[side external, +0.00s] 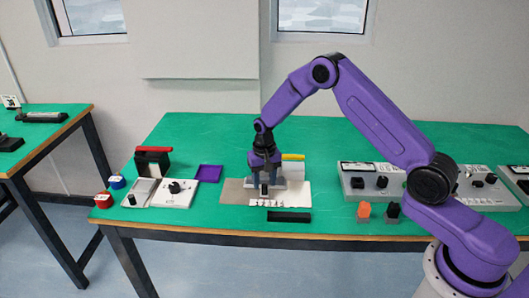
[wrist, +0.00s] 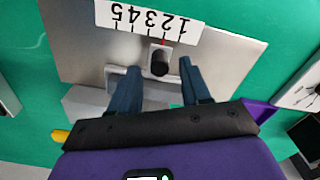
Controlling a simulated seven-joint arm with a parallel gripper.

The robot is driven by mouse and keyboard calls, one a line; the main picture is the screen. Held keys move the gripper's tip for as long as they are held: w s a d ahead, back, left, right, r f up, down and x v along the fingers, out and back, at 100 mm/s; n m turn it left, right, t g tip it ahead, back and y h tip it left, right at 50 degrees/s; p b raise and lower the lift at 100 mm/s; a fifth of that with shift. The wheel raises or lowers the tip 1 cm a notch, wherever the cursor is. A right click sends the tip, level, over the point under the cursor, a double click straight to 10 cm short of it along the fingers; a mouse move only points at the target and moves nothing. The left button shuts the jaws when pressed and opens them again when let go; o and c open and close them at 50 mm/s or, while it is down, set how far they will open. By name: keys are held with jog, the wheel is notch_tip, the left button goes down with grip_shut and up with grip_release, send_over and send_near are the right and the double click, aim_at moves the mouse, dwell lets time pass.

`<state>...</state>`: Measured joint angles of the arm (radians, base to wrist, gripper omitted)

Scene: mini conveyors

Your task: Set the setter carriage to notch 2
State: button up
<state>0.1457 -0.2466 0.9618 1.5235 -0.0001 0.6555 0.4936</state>
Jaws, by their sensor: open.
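The setter is a flat grey plate (wrist: 75,45) with a white scale strip (wrist: 104,12) numbered 1 to 5, upside down in the wrist view. Its carriage has an upright black knob (wrist: 160,62) on a light block. A thin red pointer (wrist: 163,42) at the carriage's scale edge sits at about the 2 mark. My gripper (wrist: 156,70) is open, with one finger on each side of the knob. Gaps show between the fingers and the knob in the wrist view. In the side view, my gripper (side external: 265,183) is down over the setter plate (side external: 235,193), and the knob shows between its fingers.
A black bar (side external: 289,216) lies in front of the setter. A purple tray (side external: 209,173) and a white knob panel (side external: 174,194) stand to the left. Grey control boxes (side external: 370,181) and an orange-topped block (side external: 364,211) stand to the right.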

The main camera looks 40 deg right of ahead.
aim_at(264, 186)
notch_tip(264, 186, up, 15)
dwell(0.3)
jog(key=shift+s+f, duration=0.1)
jog(key=s+a+r+n, duration=0.3)
jog(key=s+a+n, duration=0.1)
jog(key=s, duration=0.5)
jog(key=s+a+r+n, duration=0.3)
jog(key=s+a+n, duration=0.15)
jog(key=s, duration=0.35)
jog(key=s+d+n, duration=0.2)
jog(key=s+n, duration=0.2)
jog(key=s, duration=0.7)
jog(key=s+d+n, duration=0.3)
jog(key=s+n, duration=0.1)
jog(key=s, duration=0.8)
jog(key=shift+s+d+f+n, duration=0.25)
jog(key=shift+d+f+n, duration=0.1)
